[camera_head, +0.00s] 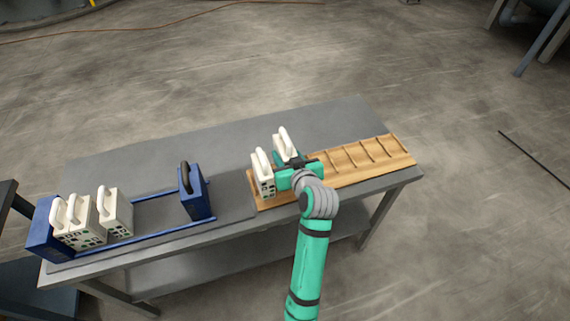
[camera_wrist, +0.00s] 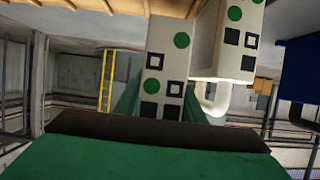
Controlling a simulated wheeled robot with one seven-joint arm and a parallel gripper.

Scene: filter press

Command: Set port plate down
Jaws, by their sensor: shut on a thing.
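My gripper (camera_head: 290,165) is shut on a white plate (camera_head: 283,145) with a looped white handle, over the left part of the wooden slotted rack (camera_head: 345,178). The held plate also shows in the wrist view (camera_wrist: 167,65), with green dots and black squares on its edge. There its lower end is close to the wooden slats (camera_wrist: 110,8); I cannot tell whether it sits in a slot. A second white plate (camera_head: 263,178) stands at the rack's left end, just left of the held one. It also shows in the wrist view (camera_wrist: 228,45), with similar marks.
Left on the grey table (camera_head: 240,135) is a blue press frame with rails (camera_head: 165,233), several white plates (camera_head: 85,222) at its left end and a blue plate with a black handle (camera_head: 195,193). The rack's right slots are empty. The table's back is clear.

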